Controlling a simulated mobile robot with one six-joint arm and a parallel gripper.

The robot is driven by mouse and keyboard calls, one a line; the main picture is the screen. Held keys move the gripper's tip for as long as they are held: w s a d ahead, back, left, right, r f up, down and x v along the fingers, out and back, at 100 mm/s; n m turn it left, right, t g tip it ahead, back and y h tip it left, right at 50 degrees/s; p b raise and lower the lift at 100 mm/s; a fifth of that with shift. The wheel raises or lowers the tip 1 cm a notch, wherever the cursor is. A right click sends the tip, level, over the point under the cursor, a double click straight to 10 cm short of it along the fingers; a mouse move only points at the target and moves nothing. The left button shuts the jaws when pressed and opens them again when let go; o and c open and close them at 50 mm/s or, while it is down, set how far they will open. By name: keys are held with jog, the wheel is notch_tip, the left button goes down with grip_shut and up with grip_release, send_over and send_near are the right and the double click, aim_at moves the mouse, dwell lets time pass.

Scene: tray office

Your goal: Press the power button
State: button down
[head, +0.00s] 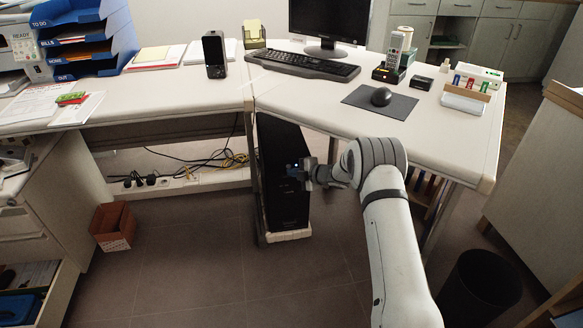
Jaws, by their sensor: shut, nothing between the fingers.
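A black computer tower (285,205) stands upright under the desk, on a pale base close to the floor. My gripper (294,171) is shut and empty, in front of the upper part of the tower's front panel. Its fingertips point left and away, towards the panel, and look very near it. I cannot tell whether they touch. A tiny light spot shows right by the fingertips. I cannot make out the power button clearly, and the gripper covers part of that panel.
The white desk (300,105) overhangs the tower, with its front edge just above my gripper. Cables (205,160) and a power strip lie left of the tower. A brown box (112,226) and a black bin (480,288) stand on the otherwise open floor.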

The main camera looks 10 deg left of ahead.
jog(key=shift+s+d, duration=0.25)
jog(key=shift+s, duration=0.55)
jog(key=shift+s+d, duration=0.2)
jog(key=shift+s, duration=0.65)
jog(key=shift+s+d, duration=0.25)
jog(key=shift+s, duration=0.55)
